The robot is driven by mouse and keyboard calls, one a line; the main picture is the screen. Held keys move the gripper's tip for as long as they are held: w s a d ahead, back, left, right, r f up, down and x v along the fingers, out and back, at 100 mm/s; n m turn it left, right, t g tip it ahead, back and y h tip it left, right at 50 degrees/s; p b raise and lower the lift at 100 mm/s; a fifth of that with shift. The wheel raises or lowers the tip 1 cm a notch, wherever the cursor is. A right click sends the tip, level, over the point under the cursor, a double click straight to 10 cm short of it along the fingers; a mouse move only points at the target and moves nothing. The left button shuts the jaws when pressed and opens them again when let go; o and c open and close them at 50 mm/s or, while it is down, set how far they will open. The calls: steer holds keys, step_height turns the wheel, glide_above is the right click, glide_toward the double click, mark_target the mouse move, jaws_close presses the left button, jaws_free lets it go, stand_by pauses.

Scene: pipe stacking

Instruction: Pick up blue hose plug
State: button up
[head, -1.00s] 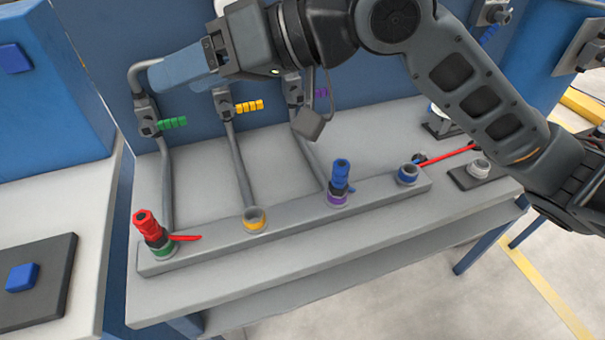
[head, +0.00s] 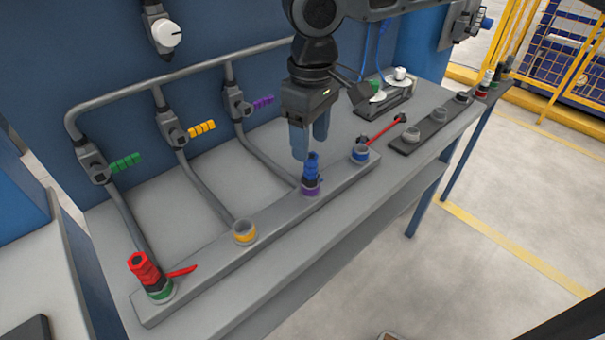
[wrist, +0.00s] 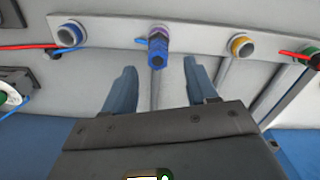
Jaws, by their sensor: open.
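The blue hose plug (head: 312,166) stands upright in the purple-ringed socket (head: 310,187) on the grey rail. In the wrist view the blue plug (wrist: 158,47) shows at top centre, beyond the fingertips and roughly between them. My gripper (head: 309,148) points down just above and behind the plug in the head view. Its two blue fingers (wrist: 160,80) are apart with nothing between them. The fingers do not appear to touch the plug.
A red plug (head: 146,270) stands in the green-ringed socket at the rail's left end. The yellow-ringed socket (head: 244,232) and blue-ringed socket (head: 360,154) are empty. Pipes with green, yellow and purple valve handles (head: 263,102) stand behind. A red lever (head: 385,131) lies to the right.

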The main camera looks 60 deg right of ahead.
mark_target(311, 156)
step_height(311, 156, down, 7)
steer(key=shift+d+r, duration=0.1)
steer(key=shift+d, duration=0.05)
stand_by(0.4)
jaws_close()
stand_by(0.3)
